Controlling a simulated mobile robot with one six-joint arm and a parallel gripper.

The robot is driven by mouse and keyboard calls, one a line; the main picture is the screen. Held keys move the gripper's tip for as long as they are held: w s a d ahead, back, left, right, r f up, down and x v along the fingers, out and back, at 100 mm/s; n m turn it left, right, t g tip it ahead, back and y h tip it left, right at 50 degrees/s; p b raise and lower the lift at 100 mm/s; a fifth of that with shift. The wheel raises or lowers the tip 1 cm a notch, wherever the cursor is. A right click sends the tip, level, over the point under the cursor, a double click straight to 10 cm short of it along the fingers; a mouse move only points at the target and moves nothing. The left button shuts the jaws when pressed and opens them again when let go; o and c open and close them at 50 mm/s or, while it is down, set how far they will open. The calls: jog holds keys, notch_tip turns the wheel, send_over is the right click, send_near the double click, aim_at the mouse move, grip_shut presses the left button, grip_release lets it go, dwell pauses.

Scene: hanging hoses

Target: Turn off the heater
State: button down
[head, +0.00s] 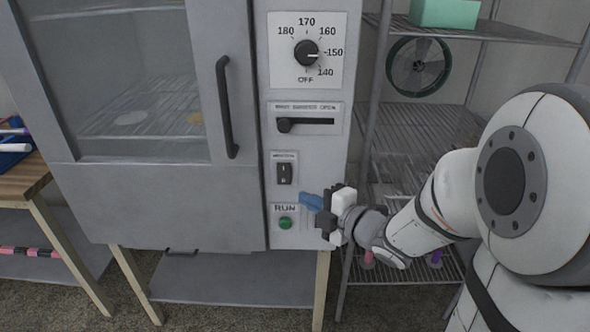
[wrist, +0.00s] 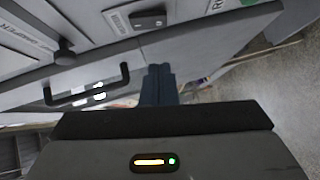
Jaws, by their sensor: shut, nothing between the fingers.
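The heater is a grey oven-like cabinet (head: 160,200) with a control panel on its right. Its black dial (head: 306,53) has a white mark pointing right, at about 150; OFF is printed below it. Under it are a black horizontal lever (head: 305,123), a black rocker switch (head: 285,174) and a green button (head: 286,223) marked RUN. My gripper (head: 308,201) has blue fingers, shut and empty, in front of the panel's lower right. In the wrist view the shut fingers (wrist: 158,82) point at the cabinet, near the rocker switch (wrist: 149,19).
The door has a long black handle (head: 225,107) left of the panel. A wire shelf rack (head: 423,127) with a fan (head: 418,66) and a green box (head: 445,12) stands at right, behind my arm. A wooden-topped table (head: 22,178) stands at left.

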aim_at(282, 180)
jog(key=shift+w+a+f+b, duration=0.1)
jog(key=shift+w+a+f, duration=0.3)
jog(key=shift+w, duration=0.85)
jog(key=shift+w+a+f+b, duration=0.15)
jog(key=shift+w+a, duration=0.6)
jog(key=shift+w, duration=0.55)
jog(key=shift+w+a+f+b, duration=0.1)
jog(key=shift+w+a+f, duration=0.3)
jog(key=shift+w, duration=0.85)
jog(key=shift+a+r, duration=0.1)
jog(key=shift+a, duration=0.05)
